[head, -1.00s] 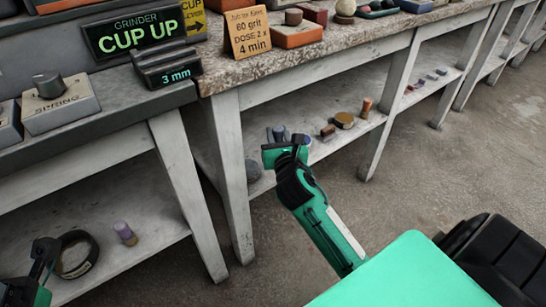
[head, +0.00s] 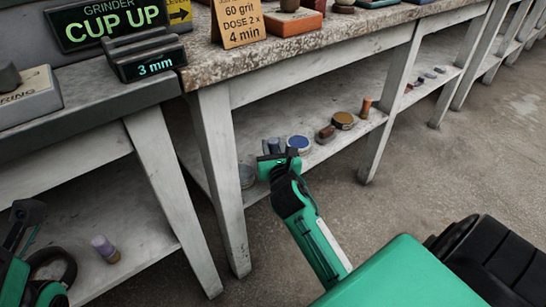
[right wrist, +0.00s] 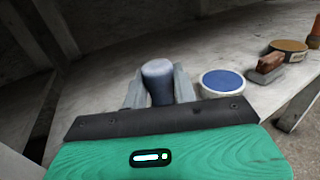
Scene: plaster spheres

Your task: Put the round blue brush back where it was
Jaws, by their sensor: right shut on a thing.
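The round blue brush (right wrist: 158,82), a blue-grey upright cylinder with a paler rounded top, stands between the fingers of my right gripper (right wrist: 159,90) in the right wrist view. The gripper is shut on it. In the head view my right gripper (head: 277,158) is at the lower shelf (head: 325,150) under the stone-topped bench, and the brush (head: 273,145) shows only as a small blue-grey top. Its lower end is hidden, so I cannot tell whether it touches the shelf. My left gripper (head: 28,215) is partly in view at the lower left; its jaws are unclear.
A white round pot with a blue top (right wrist: 223,83) stands close right of the brush. Beyond it are a brown block (right wrist: 267,66) and a tan-topped round tin (right wrist: 289,48). A grey round thing (head: 247,175) lies left of the gripper. A bench leg (head: 219,170) stands nearby.

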